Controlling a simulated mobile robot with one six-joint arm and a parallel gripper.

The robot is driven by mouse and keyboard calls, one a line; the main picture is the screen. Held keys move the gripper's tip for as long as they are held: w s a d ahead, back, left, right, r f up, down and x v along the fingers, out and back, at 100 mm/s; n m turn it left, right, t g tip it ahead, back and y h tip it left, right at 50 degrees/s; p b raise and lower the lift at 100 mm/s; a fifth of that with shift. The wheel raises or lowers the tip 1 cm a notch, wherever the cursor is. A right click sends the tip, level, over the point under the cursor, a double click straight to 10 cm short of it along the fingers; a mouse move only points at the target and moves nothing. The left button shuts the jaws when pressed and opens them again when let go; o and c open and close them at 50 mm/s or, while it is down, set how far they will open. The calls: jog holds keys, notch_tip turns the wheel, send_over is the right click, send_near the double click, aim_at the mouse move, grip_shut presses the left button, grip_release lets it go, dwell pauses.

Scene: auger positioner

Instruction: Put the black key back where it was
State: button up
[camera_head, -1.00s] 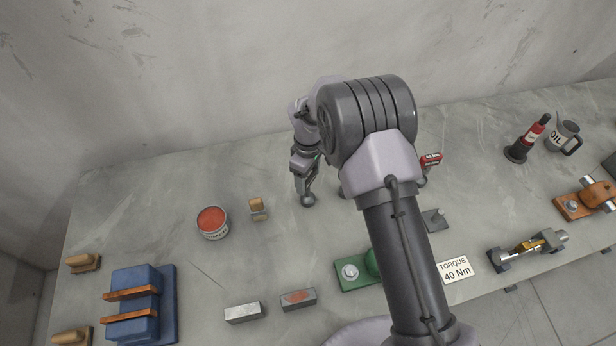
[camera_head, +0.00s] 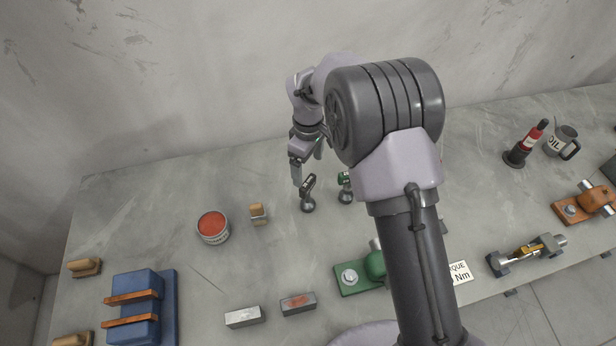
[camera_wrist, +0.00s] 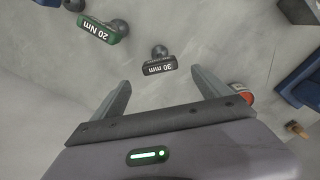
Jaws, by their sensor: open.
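The black key, with a tag reading "30 mm", stands on a round dark foot on the bench in the head view (camera_head: 308,186). It also shows in the wrist view (camera_wrist: 160,67). My gripper (camera_head: 308,165) is open and empty, just above and behind the black key, apart from it. In the wrist view its two spread fingers (camera_wrist: 160,80) point toward the key, with a gap around it. A green key marked "20 Nm" (camera_head: 345,187) stands to the right of the black one, also in the wrist view (camera_wrist: 100,30).
Metal blocks (camera_head: 243,316), a green fixture (camera_head: 360,277) and a blue block with orange straps (camera_head: 140,300) lie in front. The wall is close behind.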

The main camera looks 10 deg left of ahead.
jog(key=s+d+r+m+t+y, duration=0.1)
jog(key=s+d+r+m, duration=0.2)
jog(key=r, duration=0.4)
jog(key=s+d+r+m+t, duration=0.1)
jog(key=s+d+r+m, duration=0.1)
jog(key=d+r, duration=0.45)
jog(key=s+d+r+m+y, duration=0.1)
jog(key=s+d+r+m, duration=0.15)
jog(key=r, duration=0.55)
jog(key=s+d+r+m+t, duration=0.2)
jog(key=s+d+m, duration=0.2)
jog(key=s, duration=0.5)
jog(key=s+d+r+m+t, duration=0.1)
jog(key=s+d+r+m, duration=0.1)
jog(key=s+d+m, duration=0.3)
jog(key=s+m, duration=0.2)
jog(key=s, duration=0.2)
jog(key=shift+s+d+t, duration=0.15)
jog(key=shift+s+t, duration=0.25)
